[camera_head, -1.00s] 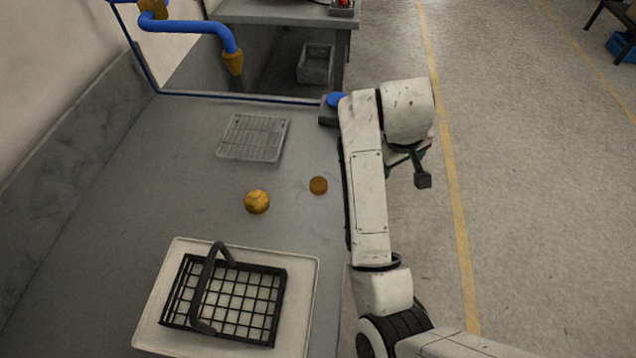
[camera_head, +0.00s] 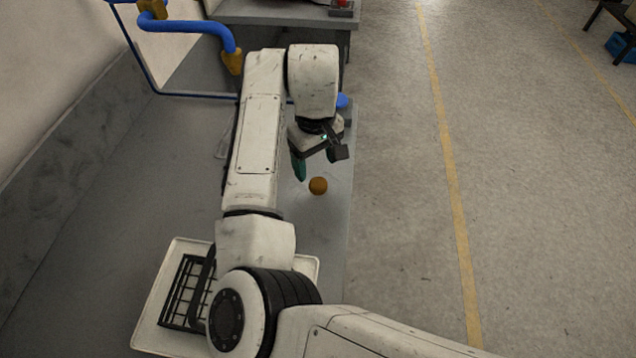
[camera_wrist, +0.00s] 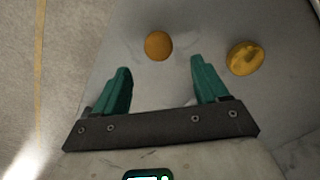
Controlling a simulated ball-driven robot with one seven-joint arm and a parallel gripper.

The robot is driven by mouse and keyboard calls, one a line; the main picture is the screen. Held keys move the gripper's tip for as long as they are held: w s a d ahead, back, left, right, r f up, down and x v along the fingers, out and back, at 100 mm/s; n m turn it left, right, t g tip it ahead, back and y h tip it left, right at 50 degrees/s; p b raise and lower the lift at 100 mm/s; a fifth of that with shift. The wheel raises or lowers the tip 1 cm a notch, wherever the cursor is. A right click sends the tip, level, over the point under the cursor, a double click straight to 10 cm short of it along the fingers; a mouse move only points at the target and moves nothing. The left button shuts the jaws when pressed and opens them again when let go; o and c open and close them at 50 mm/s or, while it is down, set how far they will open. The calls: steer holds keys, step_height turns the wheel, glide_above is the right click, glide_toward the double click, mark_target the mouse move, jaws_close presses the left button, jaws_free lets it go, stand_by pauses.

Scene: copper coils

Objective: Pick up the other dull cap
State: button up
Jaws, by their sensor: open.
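A plain, dull orange-brown round cap (camera_head: 318,185) lies on the grey bench near its right edge. It also shows in the wrist view (camera_wrist: 158,46), just beyond the fingertips and between their lines. A second, shinier yellow piece with a moulded face (camera_wrist: 245,58) lies to its right in the wrist view; my arm hides it in the head view. My gripper (camera_head: 316,166) is open and empty, above the bench by the orange-brown cap. Its two green fingers (camera_wrist: 160,66) stand wide apart in the wrist view, with nothing between them.
A pale tray (camera_head: 150,322) with a black wire basket (camera_head: 180,290) stands on the near part of the bench, partly behind my arm. A blue pipe (camera_head: 195,27) stands at the back left. The bench's left side is clear.

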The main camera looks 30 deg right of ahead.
mark_target(318, 182)
steer(key=shift+s+d+f+p, duration=0.1)
steer(key=shift+f+p, duration=0.05)
steer(key=shift+f, duration=1.35)
steer(key=shift+s+f+p, duration=0.1)
steer(key=shift+f+p, duration=0.05)
steer(key=shift+f, duration=1.3)
steer(key=shift+c, duration=0.2)
steer(key=c, duration=1.1)
steer(key=shift+r, duration=0.15)
